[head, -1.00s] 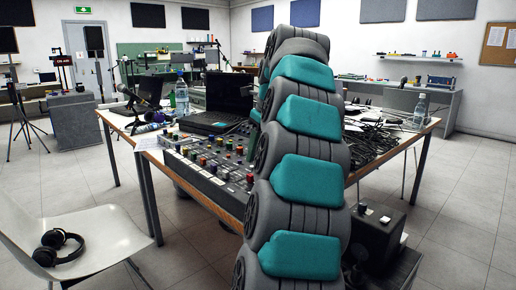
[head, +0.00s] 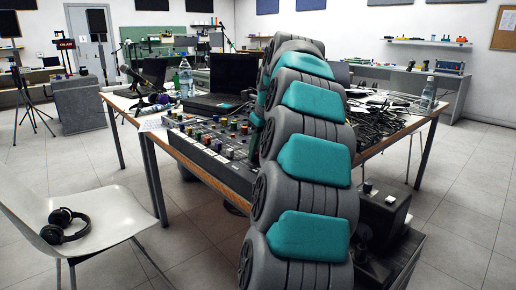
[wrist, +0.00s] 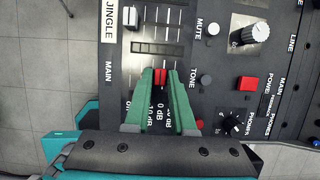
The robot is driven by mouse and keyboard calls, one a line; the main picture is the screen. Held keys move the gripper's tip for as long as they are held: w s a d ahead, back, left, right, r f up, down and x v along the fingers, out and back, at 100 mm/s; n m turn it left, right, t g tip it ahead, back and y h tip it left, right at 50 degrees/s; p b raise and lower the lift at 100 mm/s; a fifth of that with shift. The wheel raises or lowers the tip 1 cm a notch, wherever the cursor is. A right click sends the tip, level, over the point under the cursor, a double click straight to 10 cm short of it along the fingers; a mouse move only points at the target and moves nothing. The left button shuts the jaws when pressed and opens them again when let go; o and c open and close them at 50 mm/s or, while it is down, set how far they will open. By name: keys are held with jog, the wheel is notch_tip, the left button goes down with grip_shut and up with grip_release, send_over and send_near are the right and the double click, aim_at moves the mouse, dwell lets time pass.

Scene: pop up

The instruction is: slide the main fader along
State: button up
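The main fader's red cap (wrist: 160,78) shows in the wrist view, in a slot by the MAIN label and the dB marks. My gripper (wrist: 161,73) has its green fingers on either side of the red cap. The fingertips lie close against it, with a narrow strip of panel showing between the fingers. The mixing desk (head: 208,141) lies on the table in the head view. There my arm hides the fader and gripper.
A white-capped fader (wrist: 131,20) sits by the JINGLE label. A red button (wrist: 248,83) and knobs (wrist: 257,33) lie right of the main fader. A laptop (head: 232,75) stands behind the desk, and cables (head: 378,120) lie right of my arm.

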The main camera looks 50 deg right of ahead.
aim_at(243, 164)
grip_shut()
jog(key=shift+a, duration=0.15)
jog(key=shift+w+a+b, duration=0.2)
jog(key=shift+a+b, duration=0.15)
jog(key=shift+a, duration=1.4)
jog(key=o, duration=0.5)
grip_release()
jog(key=shift+r, duration=0.1)
jog(key=v, duration=0.6)
jog(key=shift+r, duration=0.3)
jog(key=shift+s+r, duration=0.3)
jog(key=shift+r, duration=0.15)
